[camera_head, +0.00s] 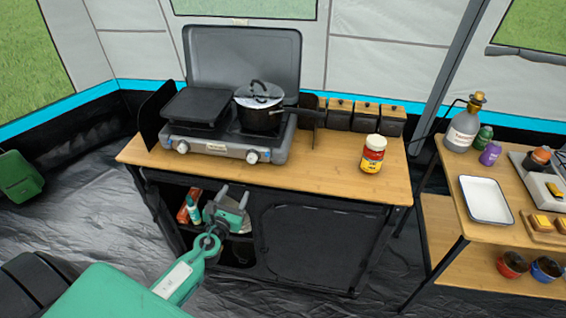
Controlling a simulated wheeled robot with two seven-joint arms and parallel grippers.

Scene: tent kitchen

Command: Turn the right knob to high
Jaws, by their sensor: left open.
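The camping stove (218,148) stands on the wooden table with its grey lid (243,62) raised. The right knob (252,157) is a small pale knob on the stove's front panel, and the left knob (183,147) is near the other end. The right knob's exact setting is too small to read. My left gripper (231,195) is open and empty, in front of the table's open shelf, below and a little left of the right knob and apart from it. My right gripper is not in view.
A lidded pot (262,115) sits on the right burner and a dark griddle (196,105) on the left. A red-yellow jar (373,154) stands on the table (320,172) at right. A side table holds a white tray (486,200) and bottles.

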